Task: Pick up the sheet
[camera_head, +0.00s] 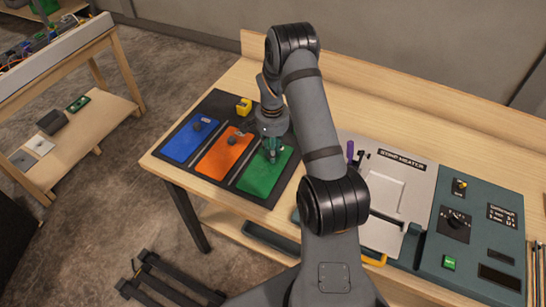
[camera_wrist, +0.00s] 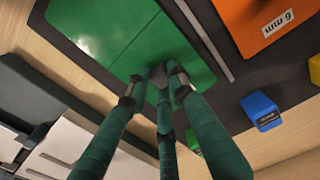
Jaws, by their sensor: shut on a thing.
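The green sheet (camera_head: 266,178) lies in the right slot of a black tray, beside an orange sheet (camera_head: 224,154) and a blue sheet (camera_head: 187,142). My gripper (camera_head: 272,154) points down at the back part of the green sheet. In the wrist view, my gripper's teal fingers (camera_wrist: 158,78) converge on a small grey knob (camera_wrist: 157,82) at the edge of the green sheet (camera_wrist: 115,32). The fingers are shut on this knob and partly hide it. The green sheet looks flat on the tray; I cannot tell any gap below it.
The black tray (camera_head: 212,108) stands on a wooden bench. A yellow block (camera_head: 244,106) sits behind the sheets; a blue block (camera_wrist: 262,110) shows in the wrist view. Right of my arm are a light grey heater panel (camera_head: 408,185) and a teal control console (camera_head: 470,240).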

